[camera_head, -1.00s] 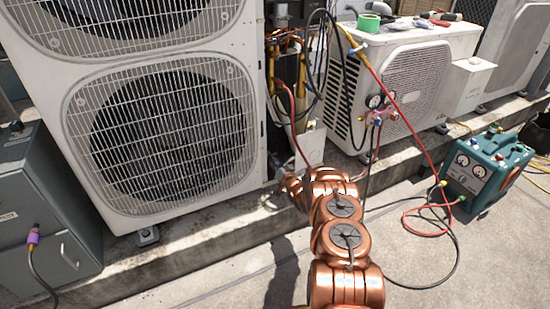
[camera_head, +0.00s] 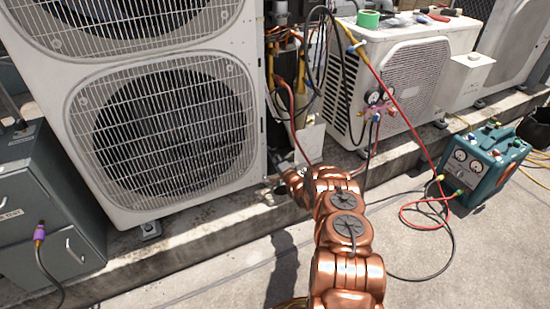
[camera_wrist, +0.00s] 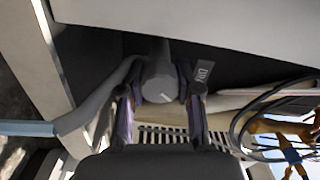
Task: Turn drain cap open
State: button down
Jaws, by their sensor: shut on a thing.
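The drain cap (camera_wrist: 160,84) shows in the wrist view as a grey round knob with a short pale line on its face. It sits in the dark recess under a pale panel. My gripper (camera_wrist: 160,98) has one finger on each side of the cap and is shut on it. A small dark label with pale lettering (camera_wrist: 204,72) is just right of the cap. In the head view my gripper (camera_head: 277,184) is at the lower right corner of the large condenser (camera_head: 195,200), partly hidden by my copper arm; the cap cannot be made out there.
A grey pipe (camera_wrist: 95,105) runs left of the cap. Hoses and brass fittings (camera_wrist: 285,130) lie to the right. In the head view, a gauge manifold (camera_head: 378,103) hangs by the smaller condenser (camera_head: 410,75). A teal recovery unit (camera_head: 483,168) and hoses occupy the right floor. A grey cabinet (camera_head: 45,215) stands left.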

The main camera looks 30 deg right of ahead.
jog(key=shift+d+m, duration=0.1)
jog(key=shift+m, duration=0.6)
jog(key=c, duration=0.8)
grip_release()
jog(key=shift+o, duration=0.2)
jog(key=shift+s, duration=0.1)
jog(key=shift+s+f, duration=0.15)
jog(key=shift+s, duration=0.7)
jog(key=s+a, duration=0.1)
jog(key=s, duration=0.9)
jog(key=shift+a, duration=0.1)
